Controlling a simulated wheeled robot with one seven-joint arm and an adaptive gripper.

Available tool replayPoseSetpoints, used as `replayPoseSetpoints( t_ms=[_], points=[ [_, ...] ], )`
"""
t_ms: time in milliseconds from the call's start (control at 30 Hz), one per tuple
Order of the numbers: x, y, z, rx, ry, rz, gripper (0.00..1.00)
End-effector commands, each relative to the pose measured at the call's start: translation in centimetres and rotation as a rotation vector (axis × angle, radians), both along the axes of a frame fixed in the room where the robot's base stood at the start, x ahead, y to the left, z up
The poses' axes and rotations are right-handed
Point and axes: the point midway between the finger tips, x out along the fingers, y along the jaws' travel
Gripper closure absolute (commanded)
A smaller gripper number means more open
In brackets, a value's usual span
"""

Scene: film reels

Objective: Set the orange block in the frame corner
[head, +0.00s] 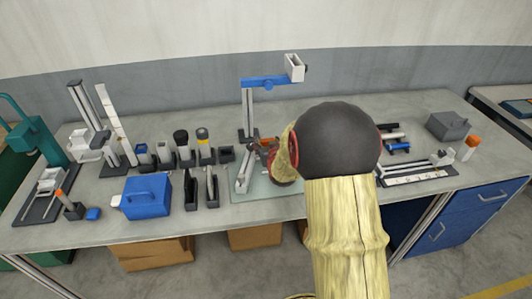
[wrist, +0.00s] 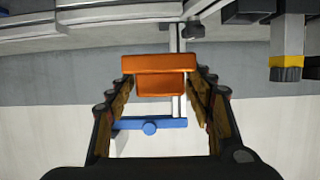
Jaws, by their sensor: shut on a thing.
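The orange block (wrist: 160,64) lies between the two fingers of my gripper (wrist: 165,84) in the wrist view, and the gripper is shut on it. In the head view a small part of the orange block (head: 268,142) shows beside my gripper (head: 267,152), above a pale green mat (head: 246,193). A light angled piece (head: 243,179) stands on the mat's left side; it may be the frame corner, but I cannot tell. My arm and wrist hide the right part of the mat.
A stand with a blue arm (head: 266,82) rises behind the mat. Dark holders (head: 211,186) and a blue case (head: 147,196) stand to the left. A white rail fixture (head: 417,172) and a grey box (head: 448,125) are on the right.

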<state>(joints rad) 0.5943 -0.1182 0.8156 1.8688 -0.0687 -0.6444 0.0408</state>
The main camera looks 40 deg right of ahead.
Motion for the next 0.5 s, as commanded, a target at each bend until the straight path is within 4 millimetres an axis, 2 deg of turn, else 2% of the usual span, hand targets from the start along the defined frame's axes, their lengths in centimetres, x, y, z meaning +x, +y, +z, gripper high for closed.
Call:
replayPoseSetpoints(
  t_ms=[100, 333, 500],
  points=[
    [1.0, -0.4, -1.2, -0.001, -0.002, 0.001, 0.81],
    [1.8, -0.8, -2.2, -0.002, -0.003, 0.000, 0.81],
    [1.7, -0.7, -4.8, -0.001, -0.001, 0.000, 0.81]
  ],
)
